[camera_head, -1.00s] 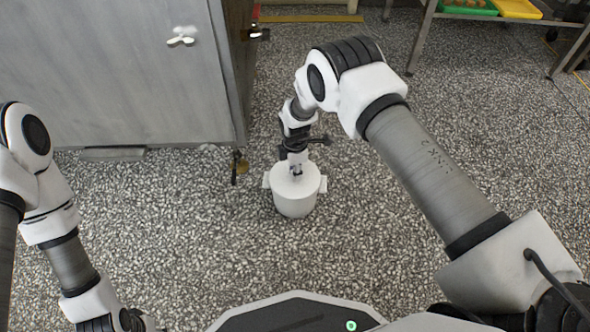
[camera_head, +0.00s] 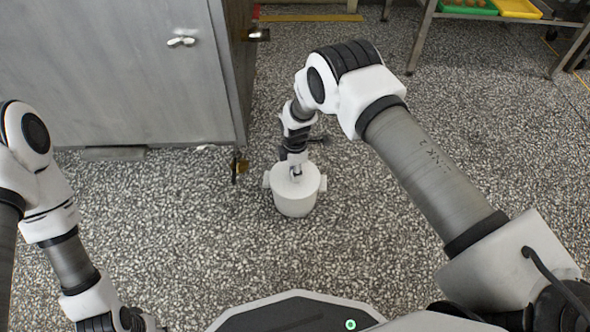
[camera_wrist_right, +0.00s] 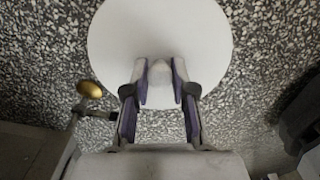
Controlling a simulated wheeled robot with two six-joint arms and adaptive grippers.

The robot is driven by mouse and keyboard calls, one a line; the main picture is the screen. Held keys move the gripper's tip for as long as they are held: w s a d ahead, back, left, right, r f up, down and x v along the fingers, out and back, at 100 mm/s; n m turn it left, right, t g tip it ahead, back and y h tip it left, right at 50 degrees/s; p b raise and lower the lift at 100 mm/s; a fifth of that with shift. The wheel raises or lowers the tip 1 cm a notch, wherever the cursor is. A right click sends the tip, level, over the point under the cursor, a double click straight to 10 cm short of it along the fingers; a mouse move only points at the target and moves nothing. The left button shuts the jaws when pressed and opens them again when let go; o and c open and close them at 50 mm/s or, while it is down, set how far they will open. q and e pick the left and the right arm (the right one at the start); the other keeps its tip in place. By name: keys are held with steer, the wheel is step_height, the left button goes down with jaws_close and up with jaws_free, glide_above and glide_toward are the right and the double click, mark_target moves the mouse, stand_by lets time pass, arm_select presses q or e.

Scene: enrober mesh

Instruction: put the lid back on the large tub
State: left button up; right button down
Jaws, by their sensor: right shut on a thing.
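The large tub (camera_head: 294,208) is white with a side handle at each side and stands upright on the speckled floor. Its round white lid (camera_head: 308,180) shows over the tub's mouth in the head view; I cannot tell whether it is fully seated. In the right wrist view the lid (camera_wrist_right: 160,28) fills the upper middle. My right gripper (camera_head: 296,174) points down at the lid's centre. In the wrist view its two fingers (camera_wrist_right: 160,82) are shut on the lid's pale knob (camera_wrist_right: 160,72). My left arm is at the left edge; its gripper is out of the picture.
A grey metal cabinet (camera_head: 110,75) stands behind and left of the tub, with a brass-coloured fitting (camera_head: 240,167) at its lower corner. A metal table (camera_head: 480,17) with trays is at the far right. The floor around the tub is clear.

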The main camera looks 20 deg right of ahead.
steer(key=shift+c, duration=2)
jaws_free()
steer(key=shift+r+p, duration=3.2)
steer(key=shift+r, duration=0.35)
jaws_close()
steer(key=shift+f, duration=0.1)
